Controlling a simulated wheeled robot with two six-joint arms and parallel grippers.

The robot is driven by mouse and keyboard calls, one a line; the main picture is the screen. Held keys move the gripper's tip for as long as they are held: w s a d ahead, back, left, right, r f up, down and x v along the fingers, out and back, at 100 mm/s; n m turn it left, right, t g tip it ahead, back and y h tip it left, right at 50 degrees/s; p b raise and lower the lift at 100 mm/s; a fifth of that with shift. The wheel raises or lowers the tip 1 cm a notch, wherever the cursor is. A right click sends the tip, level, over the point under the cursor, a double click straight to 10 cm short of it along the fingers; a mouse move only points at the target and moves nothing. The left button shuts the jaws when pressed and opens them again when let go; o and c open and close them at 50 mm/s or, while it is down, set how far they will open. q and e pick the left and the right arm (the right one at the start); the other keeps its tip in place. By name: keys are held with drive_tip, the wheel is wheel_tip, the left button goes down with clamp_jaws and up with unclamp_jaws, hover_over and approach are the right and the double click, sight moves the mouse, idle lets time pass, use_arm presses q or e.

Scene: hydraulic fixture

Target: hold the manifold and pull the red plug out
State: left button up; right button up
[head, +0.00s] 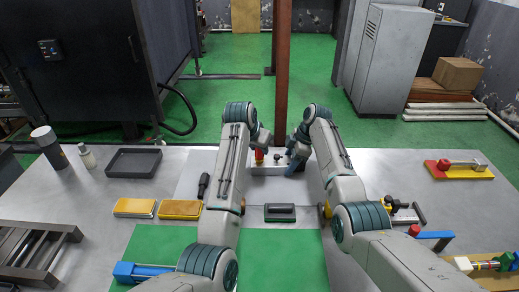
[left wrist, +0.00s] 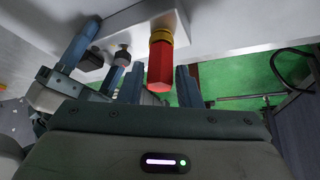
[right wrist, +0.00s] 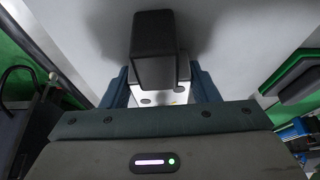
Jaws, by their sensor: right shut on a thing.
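The manifold (head: 268,170) is a pale block at the back middle of the table. The red plug (head: 259,156) stands on it toward its left end. In the left wrist view the plug (left wrist: 160,65) is a red hexagonal piece with a yellow collar. My left gripper (left wrist: 161,85) is open, one finger each side of the plug's free end, with gaps showing. My right gripper (head: 297,160) is at the manifold's right end. In the right wrist view its fingers close on the manifold (right wrist: 150,98), partly hidden behind a black block (right wrist: 155,48).
A black-handled tool (head: 203,185) lies left of the manifold, and a dark green block (head: 280,213) lies in front. Two yellow blocks (head: 180,209) and a black tray (head: 134,162) lie left. A red-and-yellow part (head: 460,171) is at far right. A brown post (head: 282,75) stands behind.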

use_arm(q)
clamp_jaws()
drive_tip(key=o, duration=0.5)
unclamp_jaws()
drive_tip(key=c, duration=0.4)
drive_tip(key=m, duration=0.1)
drive_tip(key=m+g+h, duration=0.1)
drive_tip(key=m, duration=0.1)
drive_tip(key=m+h, duration=0.1)
drive_tip(key=m, duration=0.1)
drive_tip(key=shift+w+a+g, duration=0.2)
drive_tip(key=shift+a+g, duration=0.05)
drive_tip(key=shift+g, duration=0.15)
drive_tip(key=m+g, duration=0.1)
drive_tip(key=m, duration=0.1)
drive_tip(key=m+g, duration=0.1)
drive_tip(key=m, duration=0.1)
drive_tip(key=shift+w+m+h, duration=0.15)
drive_tip(key=shift+m+h, duration=0.25)
drive_tip(key=m+g, duration=0.2)
drive_tip(key=m, duration=0.2)
drive_tip(key=shift+w, duration=0.1)
drive_tip(key=c, duration=0.7)
